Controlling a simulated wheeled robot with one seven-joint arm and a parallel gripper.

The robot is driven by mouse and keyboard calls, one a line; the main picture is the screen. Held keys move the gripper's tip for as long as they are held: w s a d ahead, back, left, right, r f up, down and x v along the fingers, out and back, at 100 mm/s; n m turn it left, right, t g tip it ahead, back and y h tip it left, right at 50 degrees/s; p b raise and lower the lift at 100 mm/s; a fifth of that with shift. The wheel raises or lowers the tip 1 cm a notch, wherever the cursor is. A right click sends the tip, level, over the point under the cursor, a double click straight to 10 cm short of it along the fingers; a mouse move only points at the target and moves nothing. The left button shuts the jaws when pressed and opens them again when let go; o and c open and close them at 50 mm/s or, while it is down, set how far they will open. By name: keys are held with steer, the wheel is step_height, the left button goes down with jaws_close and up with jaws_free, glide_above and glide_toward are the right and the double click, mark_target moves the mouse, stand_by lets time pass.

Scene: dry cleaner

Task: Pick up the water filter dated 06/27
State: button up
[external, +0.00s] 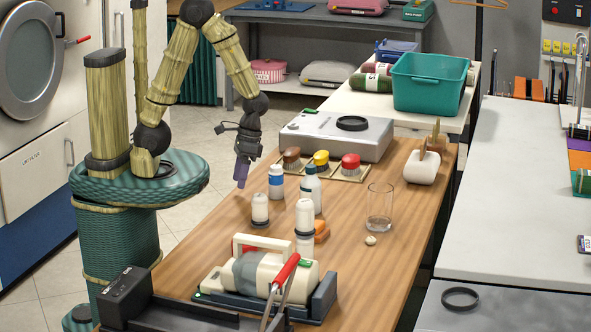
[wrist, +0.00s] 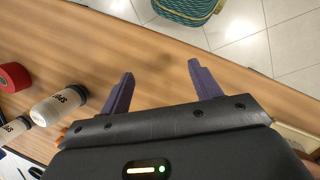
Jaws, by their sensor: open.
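Several small white bottle-like cylinders stand on the wooden table in the external view. One white cylinder (external: 260,209) is at the left, another (external: 305,217) to its right, and a third (external: 304,246) just in front of that one. Any could be a water filter, but no date is readable there. In the wrist view a white cylinder with dark print (wrist: 60,107) lies left of my gripper (wrist: 159,75), with another printed one (wrist: 14,129) at the left edge; their dates are too small to read. My gripper (external: 241,180) is open and empty, above the table's left edge.
Two blue-marked bottles (external: 276,182) (external: 311,190) stand behind the cylinders. A drinking glass (external: 380,208) is to the right. A cream device with a red-handled tool (external: 262,272) fills the front. A grey machine (external: 338,137) and brushes (external: 321,161) are behind.

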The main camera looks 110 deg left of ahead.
steer(key=a+n+h, duration=0.1)
steer(key=s+f+n+g+h, duration=0.1)
steer(key=n+h, duration=0.1)
steer(key=shift+s+a+n+p, duration=0.2)
steer(key=shift+a+n+p, duration=0.1)
steer(key=shift+a+p, duration=0.05)
steer(key=n+h, duration=0.1)
steer(key=a+n+h, duration=0.1)
steer(key=n+h, duration=0.1)
steer(key=shift+s+a+f+t+p, duration=0.1)
steer(key=shift+s+a+t+p, duration=0.05)
steer(key=shift+t+p, duration=0.25)
steer(key=a+n+t+h, duration=0.1)
steer(key=n+t, duration=0.1)
steer(key=a+n+t+h+p, duration=0.1)
steer(key=a+n+t+h, duration=0.1)
steer(key=n, duration=0.1)
steer(key=w+a+n+t+h, duration=0.1)
steer(key=a+n+t+h, duration=0.1)
steer(key=a+n+t+p, duration=0.1)
steer(key=a+n+t, duration=0.5)
steer(key=t, duration=0.1)
steer(key=shift+s+a, duration=0.1)
steer(key=shift+a, duration=0.25)
steer(key=p, duration=0.2)
glide_toward(276, 182)
steer(key=x, duration=0.4)
steer(key=shift+d, duration=0.25)
